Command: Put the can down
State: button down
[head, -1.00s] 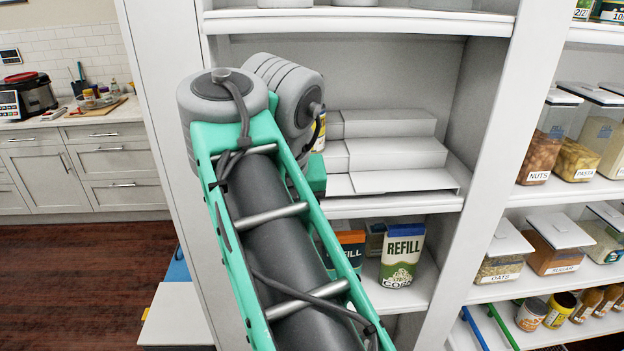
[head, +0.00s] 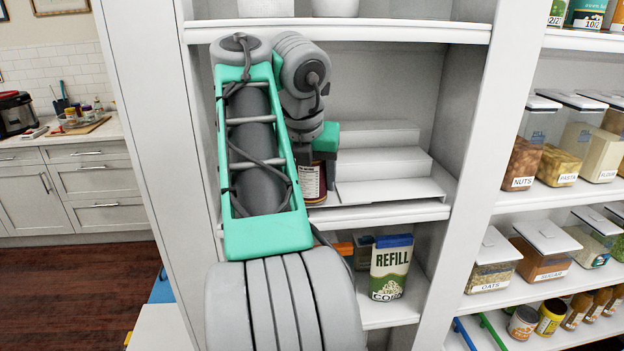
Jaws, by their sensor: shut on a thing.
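The can (head: 313,183) shows in the head view, with a dark red and pale label. It is just below my gripper (head: 318,150), at the left end of the middle shelf (head: 385,212). My gripper is shut on the can; its fingertips are mostly hidden by my arm and wrist. The can's base looks close to the shelf surface, but I cannot tell whether it touches. A white stepped riser (head: 385,165) stands on the shelf to the right of the can.
A REFILL corn carton (head: 391,268) stands on the shelf below, with other boxes partly hidden behind my arm. The shelf above and the upright side panels bound the space. Bare shelf shows along the front edge before the riser.

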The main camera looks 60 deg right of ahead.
aim_at(312, 178)
jog(key=shift+w+d, duration=0.35)
jog(key=shift+d, duration=0.55)
jog(key=shift+b+x, duration=0.65)
jog(key=shift+x, duration=0.45)
jog(key=shift+a+r, duration=0.1)
jog(key=shift+r, duration=0.15)
jog(key=shift+c, duration=1.6)
grip_release()
jog(key=shift+w, duration=0.1)
jog(key=p+v, duration=0.6)
jog(key=v, duration=0.1)
jog(key=shift+r, duration=0.35)
jog(key=shift+f, duration=0.1)
